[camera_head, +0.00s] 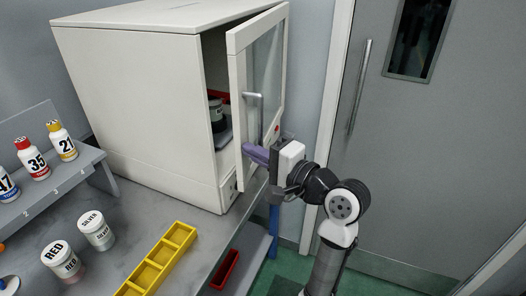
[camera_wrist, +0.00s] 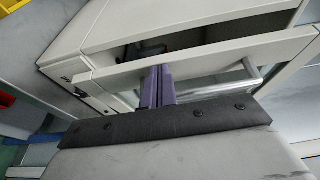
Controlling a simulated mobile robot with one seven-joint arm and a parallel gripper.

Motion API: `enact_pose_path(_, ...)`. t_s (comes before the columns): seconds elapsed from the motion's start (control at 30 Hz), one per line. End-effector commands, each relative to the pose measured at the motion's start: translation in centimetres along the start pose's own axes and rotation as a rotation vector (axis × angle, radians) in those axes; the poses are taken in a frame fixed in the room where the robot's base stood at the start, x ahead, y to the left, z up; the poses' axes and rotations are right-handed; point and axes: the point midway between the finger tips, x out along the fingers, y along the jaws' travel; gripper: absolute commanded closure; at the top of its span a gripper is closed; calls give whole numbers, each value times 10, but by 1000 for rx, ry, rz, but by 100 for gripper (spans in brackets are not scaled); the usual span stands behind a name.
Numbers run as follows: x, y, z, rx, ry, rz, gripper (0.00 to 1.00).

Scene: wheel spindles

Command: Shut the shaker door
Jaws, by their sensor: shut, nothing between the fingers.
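The shaker (camera_head: 140,100) is a large white cabinet on the grey bench. Its door (camera_head: 238,120), a white frame with a glass pane and a handle (camera_head: 253,97), stands partly open on the right side. A dark gap shows between door and cabinet. Inside, a dark jar with a light lid (camera_head: 215,110) stands near a red item. My gripper (camera_head: 250,152) is shut and empty, its purple fingers at the door's lower outer face. In the wrist view, the fingers (camera_wrist: 157,75) reach the door frame (camera_wrist: 200,62) beside the handle (camera_wrist: 225,86). I cannot tell whether they touch.
A yellow tray (camera_head: 133,289) and jars marked RED (camera_head: 62,262) and SILVER (camera_head: 96,231) stand on the bench. Several numbered bottles stand on a shelf (camera_head: 45,190) at left. A red bin (camera_head: 225,269) lies below. A grey room door (camera_head: 420,150) is at right.

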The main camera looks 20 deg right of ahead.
Motion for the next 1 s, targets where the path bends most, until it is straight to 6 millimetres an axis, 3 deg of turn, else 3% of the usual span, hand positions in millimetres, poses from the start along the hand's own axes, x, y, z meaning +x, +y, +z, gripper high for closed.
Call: enact_pose_path(1.0,13,0,3,1,0,0,100)
